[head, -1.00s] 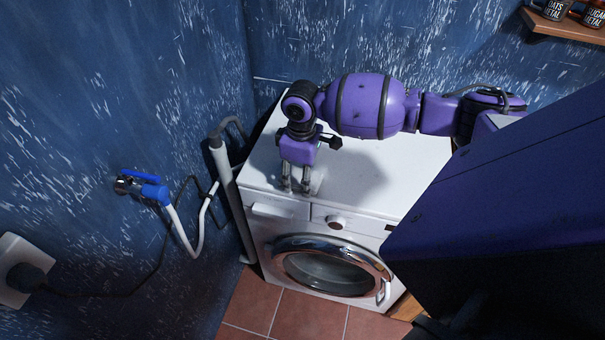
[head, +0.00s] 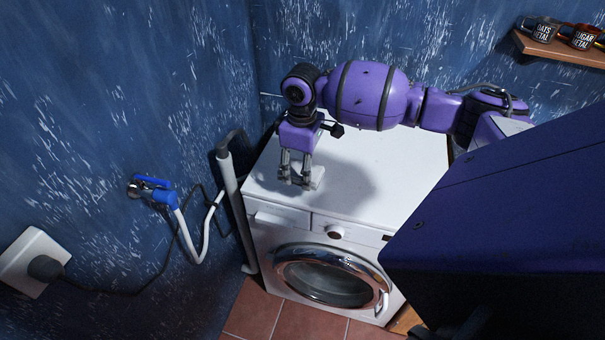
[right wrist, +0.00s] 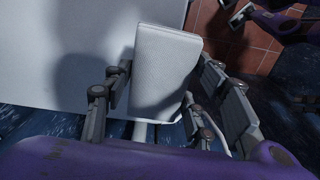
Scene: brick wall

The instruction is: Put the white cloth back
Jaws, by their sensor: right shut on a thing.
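The white cloth (right wrist: 165,70) looks like a small folded textured pad in the right wrist view. My right gripper (right wrist: 168,82) is shut on it, with a finger on either side. In the head view the cloth (head: 317,176) shows pale beside the fingers of my right gripper (head: 298,182), over the front left part of the washing machine's white top (head: 390,165). I cannot tell whether the cloth touches the top. What seems to be my left gripper (right wrist: 238,12) shows partly at the upper right of the right wrist view; its opening is unclear.
The washing machine's top is otherwise bare, with a shadow on it. A grey pipe (head: 229,175) stands along its left side. A blue tap (head: 155,192) and a socket with plug (head: 32,262) are on the left wall. A wooden shelf (head: 560,48) holds cans at upper right.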

